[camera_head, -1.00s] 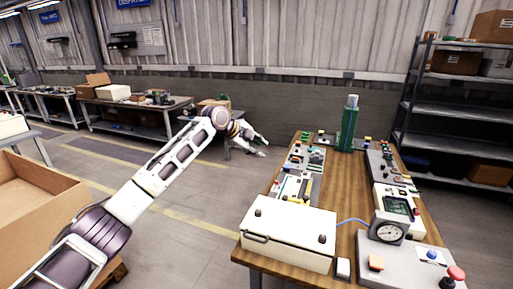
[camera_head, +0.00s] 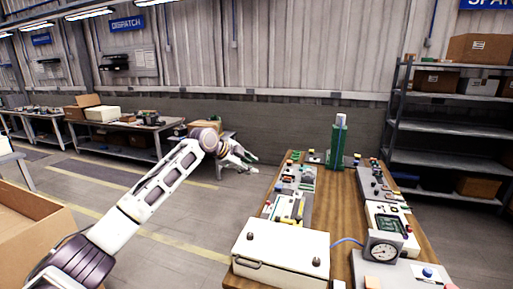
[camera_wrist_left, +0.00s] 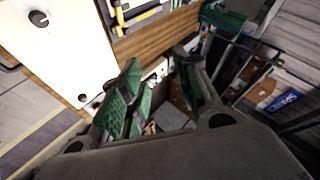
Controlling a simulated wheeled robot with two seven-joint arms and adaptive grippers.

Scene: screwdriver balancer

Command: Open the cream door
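The cream door (camera_head: 282,247) is the flat lid of a low cream box at the near left of the workbench. It lies closed, with a dark bar handle along its left front edge and two dark knobs on it. In the left wrist view the cream surface (camera_wrist_left: 50,55) fills the upper left, with two dark knobs visible. My left gripper (camera_head: 245,160) is in the air left of the bench, beyond the box and apart from it. Its green-padded fingers (camera_wrist_left: 161,60) are spread with nothing held between them. My right gripper is not in view.
The wooden workbench (camera_head: 338,192) carries component panels, a round gauge (camera_head: 383,250) and a green-and-white post (camera_head: 339,140) at the far end. A cardboard box (camera_head: 30,232) stands at the left. The floor between box and bench is clear.

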